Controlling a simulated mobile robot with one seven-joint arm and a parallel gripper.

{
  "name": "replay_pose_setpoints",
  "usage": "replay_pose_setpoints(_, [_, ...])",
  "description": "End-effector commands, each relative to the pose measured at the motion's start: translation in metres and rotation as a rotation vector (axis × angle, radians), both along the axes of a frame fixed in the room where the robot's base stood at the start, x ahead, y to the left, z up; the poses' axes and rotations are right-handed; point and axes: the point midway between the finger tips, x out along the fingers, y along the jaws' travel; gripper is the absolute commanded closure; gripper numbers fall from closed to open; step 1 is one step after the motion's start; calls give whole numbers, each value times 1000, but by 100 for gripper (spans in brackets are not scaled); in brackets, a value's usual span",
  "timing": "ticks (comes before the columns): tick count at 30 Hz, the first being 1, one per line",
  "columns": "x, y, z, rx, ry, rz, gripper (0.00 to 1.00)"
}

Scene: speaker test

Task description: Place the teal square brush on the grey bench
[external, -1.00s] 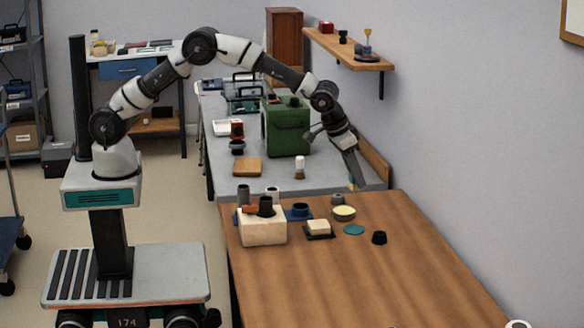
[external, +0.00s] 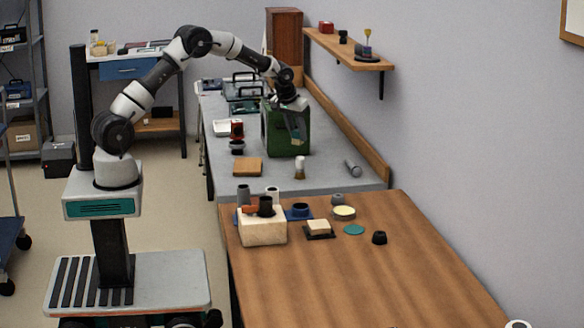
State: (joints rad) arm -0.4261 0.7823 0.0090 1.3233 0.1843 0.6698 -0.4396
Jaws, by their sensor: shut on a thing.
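My gripper (external: 296,131) is in front of the green box, above the grey bench, pointing down. It is shut on a small teal thing (external: 298,139), which looks like the teal square brush; it is small and partly hidden by the fingers. It appears held above the bench surface, apart from it. The grey bench (external: 325,178) runs along the wall behind the wooden table, with bare surface at its near right.
The green box (external: 272,136) stands behind my gripper. A pale-tipped brush (external: 299,169), a wooden block (external: 248,167) and a grey cylinder (external: 352,168) lie or stand on the bench. The wooden table (external: 370,280) holds several small items at its far end.

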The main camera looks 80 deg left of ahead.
Motion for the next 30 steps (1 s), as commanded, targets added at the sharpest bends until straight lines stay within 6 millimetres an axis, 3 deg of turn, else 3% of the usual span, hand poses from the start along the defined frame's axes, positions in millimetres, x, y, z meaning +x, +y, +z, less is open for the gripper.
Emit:
replay_pose_setpoints(3, [-11,19,-2,1,-1,29,96])
replay_pose_setpoints(6, [-14,24,-8,0,0,37,96])
replay_pose_setpoints(15, [-15,25,-59,0,1,38,96])
replay_pose_setpoints(24, [-15,25,-94,0,3,38,96])
replay_pose_setpoints(30, [-14,25,-102,0,-1,39,96])
